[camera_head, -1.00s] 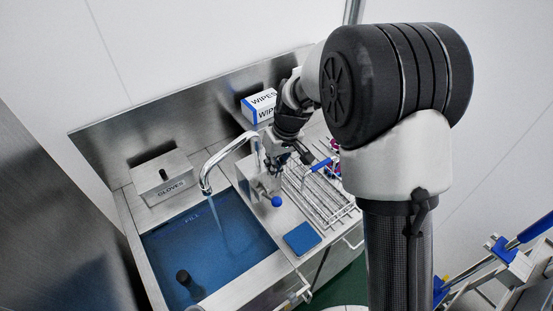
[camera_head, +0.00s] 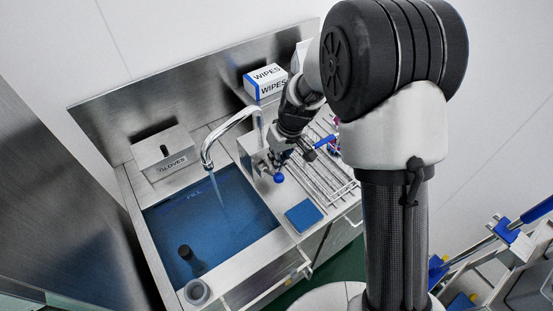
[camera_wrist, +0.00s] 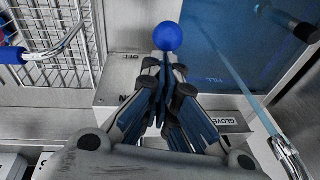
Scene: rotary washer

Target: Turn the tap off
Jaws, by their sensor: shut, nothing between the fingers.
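The chrome tap spout (camera_head: 228,128) arches over the blue sink basin (camera_head: 236,208), and a stream of water (camera_head: 215,187) falls from it. The stream also shows in the wrist view (camera_wrist: 240,78). The tap's blue ball knob (camera_head: 279,178) is at the sink's right side, and it shows just beyond my fingertips in the wrist view (camera_wrist: 167,36). My gripper (camera_head: 275,164) is shut and empty, pointing at the knob from behind; its fingers fill the middle of the wrist view (camera_wrist: 166,66). I cannot tell whether they touch the knob or its lever. An OFF label (camera_wrist: 131,57) is left of the fingertips.
A wire rack (camera_head: 325,180) with a blue handle lies right of the tap. A gloves box (camera_head: 163,153) and a wipes box (camera_head: 265,82) stand at the back. A blue pad (camera_head: 303,215) lies at the front. A dark plug-like post (camera_head: 190,258) stands in the basin.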

